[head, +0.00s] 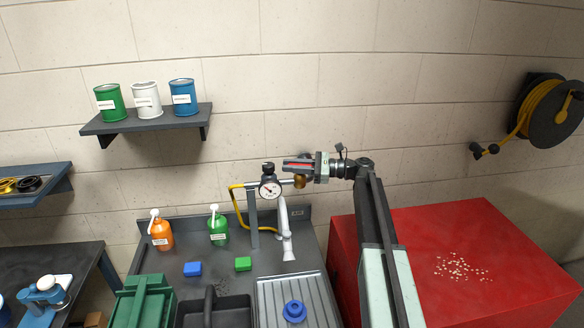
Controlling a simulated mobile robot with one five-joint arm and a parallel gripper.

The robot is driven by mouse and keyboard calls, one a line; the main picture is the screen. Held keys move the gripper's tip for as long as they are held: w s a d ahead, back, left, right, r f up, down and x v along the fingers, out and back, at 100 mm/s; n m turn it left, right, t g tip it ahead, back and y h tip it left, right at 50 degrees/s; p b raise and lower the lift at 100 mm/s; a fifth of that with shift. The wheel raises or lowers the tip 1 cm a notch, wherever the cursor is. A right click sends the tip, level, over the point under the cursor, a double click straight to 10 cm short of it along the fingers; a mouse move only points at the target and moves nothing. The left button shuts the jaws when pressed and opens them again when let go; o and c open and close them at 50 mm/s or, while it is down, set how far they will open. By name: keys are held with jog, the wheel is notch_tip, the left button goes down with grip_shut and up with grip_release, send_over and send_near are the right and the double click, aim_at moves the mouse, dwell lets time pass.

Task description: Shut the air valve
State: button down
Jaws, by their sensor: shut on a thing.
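The air line stands at the back of the grey bench, with a round white-faced gauge (270,188) and a yellow hose (238,206) curving down from it. A brass valve body (299,181) shows at the right end of the pipe. My gripper (299,164) reaches in from the right at the valve and is shut on a red part, which looks like the valve's lever (296,164). The fingers cover much of this part, so its exact angle is hard to tell.
A red cabinet (400,222) stands right. A shelf (130,123) holds three cans.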

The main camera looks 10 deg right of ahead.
jog(key=m+t+h, duration=0.1)
jog(key=t, duration=0.1)
jog(key=m+t+h, duration=0.1)
jog(key=m+t, duration=0.1)
jog(key=m+t+h, duration=0.1)
jog(key=t, duration=0.1)
jog(key=shift+w+d+m, duration=0.15)
jog(key=shift+w+m, duration=0.1)
jog(key=shift+m, duration=0.05)
jog(key=shift+w+d+m+t+h, duration=0.35)
jog(key=shift+m+t+h, duration=0.9)
jog(key=shift+m+h, duration=0.85)
jog(key=shift+w+d+m+t+h, duration=0.2)
jog(key=shift+d+m+t+h, duration=0.25)
jog(key=shift+m+t+h, duration=1.55)
jog(key=shift+w+d+m+t+h, duration=0.4)
jog(key=shift+m+h, duration=0.7)
jog(key=shift+h, duration=2)
jog(key=shift+s+d, duration=0.1)
jog(key=c, duration=1.4)
grip_release()
jog(key=shift+o, duration=0.2)
